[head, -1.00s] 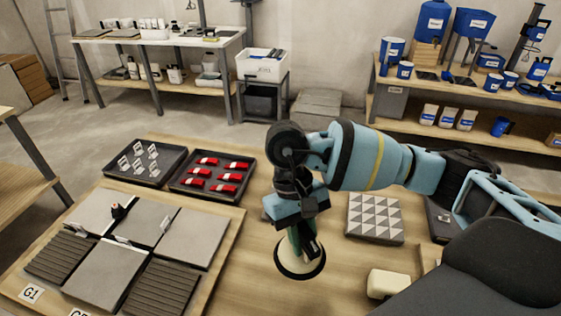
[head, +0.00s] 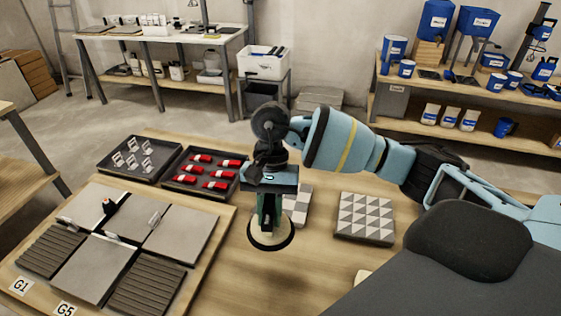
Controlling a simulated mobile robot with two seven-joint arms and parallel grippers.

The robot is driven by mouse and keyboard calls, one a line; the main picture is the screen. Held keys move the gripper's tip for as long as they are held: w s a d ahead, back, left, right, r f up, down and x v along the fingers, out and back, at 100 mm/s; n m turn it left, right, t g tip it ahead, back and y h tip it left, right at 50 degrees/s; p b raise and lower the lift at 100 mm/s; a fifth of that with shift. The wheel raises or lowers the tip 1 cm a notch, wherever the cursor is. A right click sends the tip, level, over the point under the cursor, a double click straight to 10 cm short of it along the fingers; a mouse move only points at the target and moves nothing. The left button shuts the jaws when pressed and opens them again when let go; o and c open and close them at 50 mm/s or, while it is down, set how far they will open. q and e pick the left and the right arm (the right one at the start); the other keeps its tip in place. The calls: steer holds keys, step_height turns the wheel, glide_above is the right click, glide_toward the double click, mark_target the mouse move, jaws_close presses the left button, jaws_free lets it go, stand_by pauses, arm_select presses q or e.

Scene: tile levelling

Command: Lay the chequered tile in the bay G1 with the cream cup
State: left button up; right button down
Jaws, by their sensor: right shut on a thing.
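My right gripper (head: 268,208) is shut on the green handle of the cream cup (head: 257,243), a round cream pad with a dark ring. The cup is upright and seems to be above the table, with a shadow in front of it. The chequered tile (head: 300,207), grey and white, lies behind and right of the cup, partly hidden by the gripper. The label G1 (head: 21,285) is at the board's front left corner; the closest bay shows a dark ribbed surface (head: 50,251). My left gripper is out of view.
The board (head: 205,258) has grey slabs, a second ribbed patch (head: 147,285), small clips and a label G5 (head: 64,309). Behind stand a tray of clips (head: 108,168) and a tray of red wedges (head: 180,187). A triangle-patterned tile (head: 365,218) lies to the right.

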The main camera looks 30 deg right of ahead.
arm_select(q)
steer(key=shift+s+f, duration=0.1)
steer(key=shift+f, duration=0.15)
arm_select(e)
steer(key=w+d+f+m+t, duration=0.1)
steer(key=w+d+m+t, duration=0.6)
steer(key=w+d+m, duration=0.5)
steer(key=w+m, duration=0.1)
steer(key=m, duration=0.6)
steer(key=shift+w+m, duration=0.15)
steer(key=shift+m, duration=0.25)
arm_select(q)
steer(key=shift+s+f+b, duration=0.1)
steer(key=shift+b, duration=0.2)
arm_select(e)
steer(key=shift+f, duration=0.25)
